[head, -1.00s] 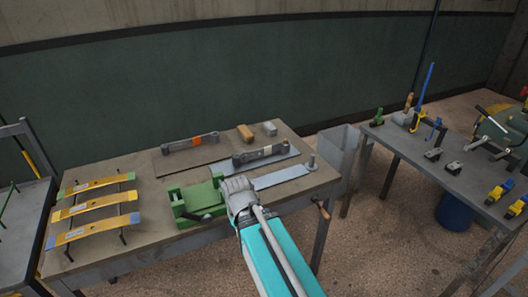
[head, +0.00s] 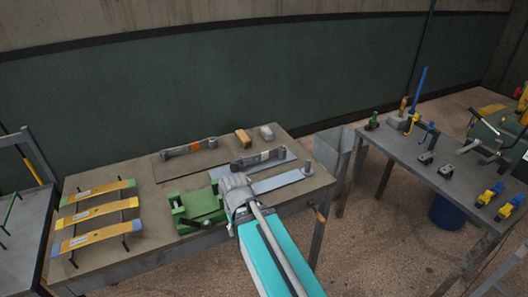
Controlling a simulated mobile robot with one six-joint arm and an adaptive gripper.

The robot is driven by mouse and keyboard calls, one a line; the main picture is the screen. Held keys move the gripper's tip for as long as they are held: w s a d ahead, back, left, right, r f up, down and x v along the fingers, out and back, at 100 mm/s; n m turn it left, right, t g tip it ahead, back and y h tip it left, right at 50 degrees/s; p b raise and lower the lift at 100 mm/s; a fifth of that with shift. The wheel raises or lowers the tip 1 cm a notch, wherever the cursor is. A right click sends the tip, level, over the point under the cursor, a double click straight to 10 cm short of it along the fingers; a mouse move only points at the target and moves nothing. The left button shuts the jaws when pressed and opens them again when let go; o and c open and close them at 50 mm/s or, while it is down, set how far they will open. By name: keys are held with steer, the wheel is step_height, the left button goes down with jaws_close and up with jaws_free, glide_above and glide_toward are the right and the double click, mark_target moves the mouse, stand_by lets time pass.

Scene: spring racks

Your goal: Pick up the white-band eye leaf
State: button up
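The white-band eye leaf (head: 246,162) is a dark grey bar with rolled eyes at its ends and a pale band near its right part. It lies on a blue-grey mat (head: 281,162) on the near workbench. My gripper (head: 233,182) is just in front of the leaf, over the bench beside the green fixture, seen from behind. It appears apart from the leaf, though its height is hard to judge. Its fingers are hidden, so their opening does not show. A similar eye leaf with an orange band (head: 189,147) lies farther back to the left on a brown mat.
The green fixture (head: 203,205) stands left of my gripper. A flat grey leaf (head: 277,182) with an upright peg (head: 307,168) lies to the right. Several yellow leaves (head: 97,213) rest on the left. Tan (head: 243,136) and grey blocks (head: 266,132) sit behind.

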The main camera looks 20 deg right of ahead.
step_height(320, 180, up, 12)
steer(key=p, duration=1)
steer(key=shift+p, duration=0.3)
steer(key=shift+s, duration=0.1)
